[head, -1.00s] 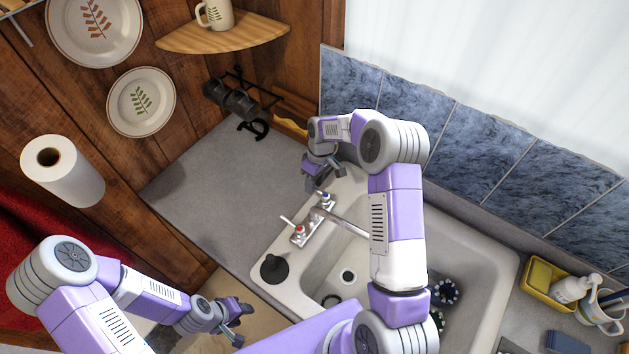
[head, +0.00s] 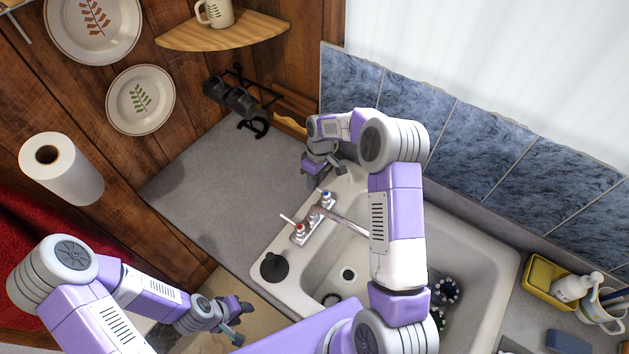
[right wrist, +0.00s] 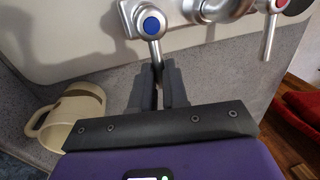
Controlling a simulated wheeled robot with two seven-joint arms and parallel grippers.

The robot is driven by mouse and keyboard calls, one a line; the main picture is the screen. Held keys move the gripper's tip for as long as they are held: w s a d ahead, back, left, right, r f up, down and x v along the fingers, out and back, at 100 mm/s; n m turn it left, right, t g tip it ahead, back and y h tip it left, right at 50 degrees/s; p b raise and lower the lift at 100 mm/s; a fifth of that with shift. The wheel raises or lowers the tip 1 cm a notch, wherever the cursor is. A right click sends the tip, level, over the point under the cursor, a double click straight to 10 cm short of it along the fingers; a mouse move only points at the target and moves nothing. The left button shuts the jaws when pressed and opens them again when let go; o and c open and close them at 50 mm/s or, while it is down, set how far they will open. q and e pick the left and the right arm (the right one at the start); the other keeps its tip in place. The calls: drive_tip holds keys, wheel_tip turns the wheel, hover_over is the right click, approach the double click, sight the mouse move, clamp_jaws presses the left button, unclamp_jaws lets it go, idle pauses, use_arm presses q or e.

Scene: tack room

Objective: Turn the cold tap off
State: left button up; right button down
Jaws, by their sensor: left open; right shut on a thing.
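The cold tap has a blue-capped knob (right wrist: 152,26) with a metal lever pointing down in the right wrist view. Its blue cap also shows in the head view (head: 326,196), at the sink's back corner. My right gripper (right wrist: 157,90) is shut on the lever's end, one finger on each side. In the head view this gripper (head: 315,180) is just above the cold tap, partly hidden by its own wrist. The hot tap (head: 299,230) has a red cap and sits nearer me. My left gripper (head: 242,322) is open and empty, low at the left.
The spout (head: 345,222) reaches over the white sink (head: 283,294), between the two taps. A black plug (head: 274,267) lies on the sink's rim. A cream mug (right wrist: 75,112) stands near my right gripper. The grey counter (head: 215,190) left of the taps is largely clear.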

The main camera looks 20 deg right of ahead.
drive_tip(key=c, duration=1.1)
unclamp_jaws()
drive_tip(key=shift+c, duration=0.2)
drive_tip(key=shift+r, duration=0.1)
wheel_tip(320, 180, up, 7)
drive_tip(key=d, duration=0.1)
drive_tip(key=shift+w+r+b, duration=0.2)
drive_tip(key=shift+w+b, duration=0.2)
drive_tip(key=shift+b, duration=0.05)
drive_tip(key=f, duration=0.2)
drive_tip(key=f+p, duration=0.1)
drive_tip(key=f, duration=0.2)
drive_tip(key=a+f, duration=0.1)
drive_tip(key=f, duration=0.1)
drive_tip(key=shift+s+f+p, duration=0.2)
drive_tip(key=shift+s+p, duration=0.2)
drive_tip(key=shift+m, duration=0.3)
drive_tip(key=shift+w+d+r+b, duration=0.1)
drive_tip(key=shift+d+r+b, duration=0.1)
drive_tip(key=shift+r, duration=0.6)
drive_tip(key=shift+w+d+r+b, duration=0.1)
drive_tip(key=shift+d+r, duration=0.05)
drive_tip(key=shift+r, duration=0.65)
drive_tip(key=shift+w+d+r+b, duration=0.1)
drive_tip(key=shift+d+r, duration=0.1)
drive_tip(key=shift+r, duration=0.6)
